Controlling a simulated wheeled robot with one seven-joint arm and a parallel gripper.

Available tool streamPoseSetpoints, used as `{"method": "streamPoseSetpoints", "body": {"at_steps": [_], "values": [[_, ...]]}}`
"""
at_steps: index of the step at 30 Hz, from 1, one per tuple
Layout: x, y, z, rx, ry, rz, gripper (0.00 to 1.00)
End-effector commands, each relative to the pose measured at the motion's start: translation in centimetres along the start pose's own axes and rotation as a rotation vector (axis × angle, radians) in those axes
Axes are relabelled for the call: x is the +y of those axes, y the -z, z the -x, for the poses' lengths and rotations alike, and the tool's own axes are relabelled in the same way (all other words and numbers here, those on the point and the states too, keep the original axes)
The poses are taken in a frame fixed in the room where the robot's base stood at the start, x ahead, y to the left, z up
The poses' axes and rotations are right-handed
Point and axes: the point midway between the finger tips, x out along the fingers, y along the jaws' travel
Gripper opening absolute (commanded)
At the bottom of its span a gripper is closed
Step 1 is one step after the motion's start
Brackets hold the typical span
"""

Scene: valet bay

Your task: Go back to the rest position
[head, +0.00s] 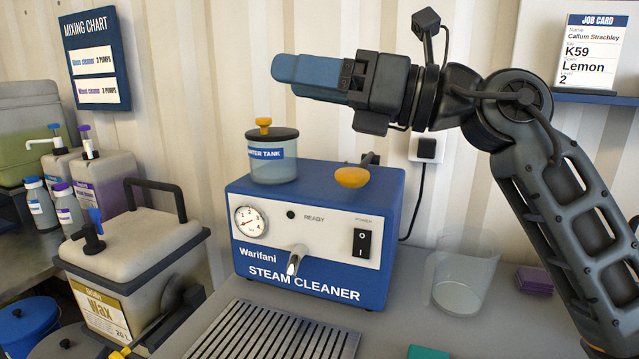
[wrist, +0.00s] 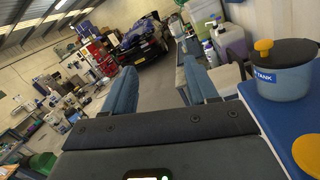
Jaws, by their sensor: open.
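My gripper (head: 290,70) is raised above the blue steam cleaner (head: 395,215), its blue fingers pointing left. In the wrist view the two fingers of my gripper (wrist: 163,88) stand apart with nothing between them. The water tank (head: 273,165) with a dark lid and yellow knob sits on top of the steam cleaner, below the fingers and apart from them. The tank also shows at the right of the wrist view (wrist: 285,80). A yellow knob (head: 352,177) is on the cleaner's top. The power switch (head: 361,243) is on its front.
A clear jug (head: 462,270) stands right of the cleaner, near a purple sponge (head: 533,281). A slatted drip tray (head: 270,335) lies in front. A wax container (head: 130,245) and several bottles stand left. A job card (head: 590,50) and mixing chart (head: 93,58) are on the wall.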

Motion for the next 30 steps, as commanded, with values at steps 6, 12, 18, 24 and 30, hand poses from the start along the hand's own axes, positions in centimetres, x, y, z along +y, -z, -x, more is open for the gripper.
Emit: {"method": "streamPoseSetpoints", "body": {"at_steps": [6,12,18,24,30], "values": [[1.2,2.3,0.8,-0.109,-0.077,-0.160,0.58],[2.7,5.6,2.8,-0.274,-0.176,-0.403,0.58],[3.8,9.4,5.9,-0.473,-0.263,-0.685,0.58],[4.4,13.9,9.8,-0.669,-0.315,-0.961,0.58],[5.1,19.2,13.9,-0.862,-0.332,-1.227,0.58]]}}
